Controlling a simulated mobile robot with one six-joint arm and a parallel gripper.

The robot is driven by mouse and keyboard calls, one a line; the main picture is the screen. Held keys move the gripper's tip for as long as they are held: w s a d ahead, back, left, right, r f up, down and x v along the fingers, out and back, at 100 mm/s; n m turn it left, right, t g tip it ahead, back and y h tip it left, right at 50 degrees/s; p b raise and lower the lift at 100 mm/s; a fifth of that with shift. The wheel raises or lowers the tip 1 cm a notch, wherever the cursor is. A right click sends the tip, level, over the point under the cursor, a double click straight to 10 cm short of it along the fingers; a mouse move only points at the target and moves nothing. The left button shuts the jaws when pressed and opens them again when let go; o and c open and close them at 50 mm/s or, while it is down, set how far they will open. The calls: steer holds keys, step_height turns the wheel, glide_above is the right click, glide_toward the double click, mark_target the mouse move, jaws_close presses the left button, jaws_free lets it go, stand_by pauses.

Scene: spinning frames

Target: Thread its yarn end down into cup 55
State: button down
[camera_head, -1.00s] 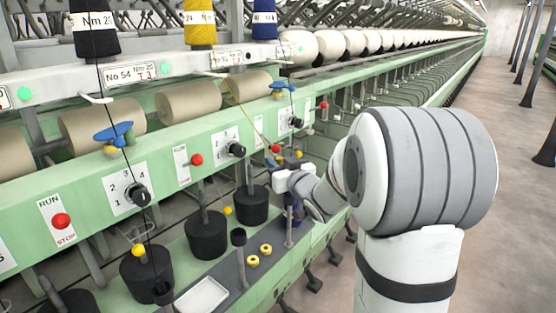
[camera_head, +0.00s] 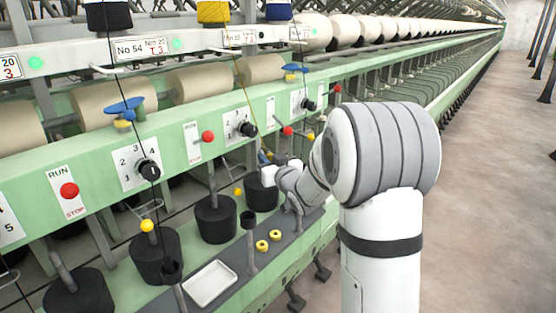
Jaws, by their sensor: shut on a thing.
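A thin yellow yarn (camera_head: 247,100) runs from the yellow spool (camera_head: 212,12) down the green machine front to my gripper (camera_head: 268,171). My gripper is small in view, in front of the rail and above the dark shelf, shut on the yarn. The held yarn end is too small to make out. A small dark cup (camera_head: 248,219) on a thin post stands on the shelf, below and left of my gripper and apart from it. Another dark cup (camera_head: 170,272) stands nearer, with black yarn running down to it. I can read no number on either cup.
Black weights (camera_head: 215,220) stand behind the shelf. A white tray (camera_head: 210,285) and two yellow rings (camera_head: 268,241) lie on the shelf (camera_head: 235,265). Knobs and red buttons (camera_head: 208,136) stick out from the green rail (camera_head: 90,165).

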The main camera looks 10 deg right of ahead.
steer(key=shift+s+a+f+b, duration=0.1)
steer(key=shift+s+a+b, duration=0.45)
steer(key=shift+a, duration=0.25)
steer(key=shift+s+a+f+b, duration=0.1)
steer(key=shift+s+a+b, duration=0.3)
steer(key=shift+a+b, duration=0.35)
steer(key=shift+s+a+f+b, duration=0.1)
steer(key=shift+s+a+b, duration=0.4)
steer(key=shift+a, duration=0.4)
